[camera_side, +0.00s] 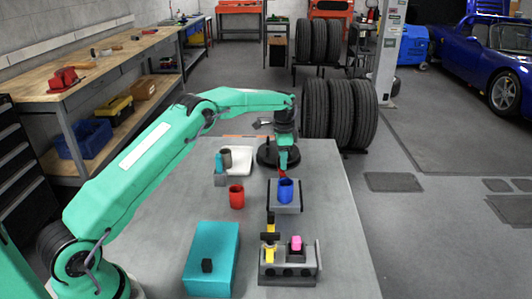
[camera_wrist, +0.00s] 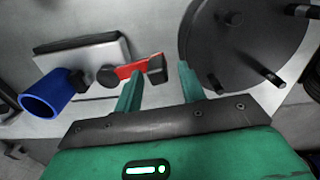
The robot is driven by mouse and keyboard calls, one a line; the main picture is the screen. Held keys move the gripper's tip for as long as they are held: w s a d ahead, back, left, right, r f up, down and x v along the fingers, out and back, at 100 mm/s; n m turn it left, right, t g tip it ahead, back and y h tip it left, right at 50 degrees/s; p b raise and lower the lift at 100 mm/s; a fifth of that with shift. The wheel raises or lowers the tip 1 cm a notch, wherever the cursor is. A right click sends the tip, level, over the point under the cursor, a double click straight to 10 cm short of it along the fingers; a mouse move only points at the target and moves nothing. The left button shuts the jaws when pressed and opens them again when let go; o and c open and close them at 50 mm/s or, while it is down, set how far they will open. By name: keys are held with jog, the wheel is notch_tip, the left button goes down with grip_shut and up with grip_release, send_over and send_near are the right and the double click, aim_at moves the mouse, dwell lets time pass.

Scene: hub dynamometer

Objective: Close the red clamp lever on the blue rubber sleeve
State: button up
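The red clamp lever (camera_wrist: 128,70) reaches from a dark pivot beside the sleeve toward my fingers and ends in a black knob (camera_wrist: 156,68). In the side view only a bit of the lever (camera_side: 282,173) shows behind the sleeve. My gripper (camera_wrist: 161,75) is open, its two teal fingers apart on either side of the knob. I cannot tell whether a finger touches it. In the side view my gripper (camera_side: 287,166) points down just behind the sleeve.
A black round base (camera_side: 266,157) stands close beside my gripper. A red cup (camera_side: 236,197) is left of the fixture. A teal box (camera_side: 212,255) and a grey block (camera_side: 287,278) with yellow and pink parts are nearer the camera. The table's right side is clear.

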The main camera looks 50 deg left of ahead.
jog(key=shift+r, duration=3.9)
jog(key=c, duration=0.9)
jog(key=n, duration=0.2)
jog(key=s+a+n+t, duration=0.1)
jog(key=n, duration=0.1)
jog(key=shift+a+r+t, duration=0.2)
jog(key=shift+t, duration=0.1)
grip_shut()
jog(key=s+a+n+t+y, duration=0.1)
jog(key=s+n+t, duration=0.4)
jog(key=s+n, duration=0.7)
jog(key=n+y, duration=0.1)
jog(key=n, duration=0.1)
jog(key=shift+s+a+r+n+t, duration=0.25)
jog(key=shift+s+a+n+t, duration=0.05)
jog(key=shift+s+a, duration=0.05)
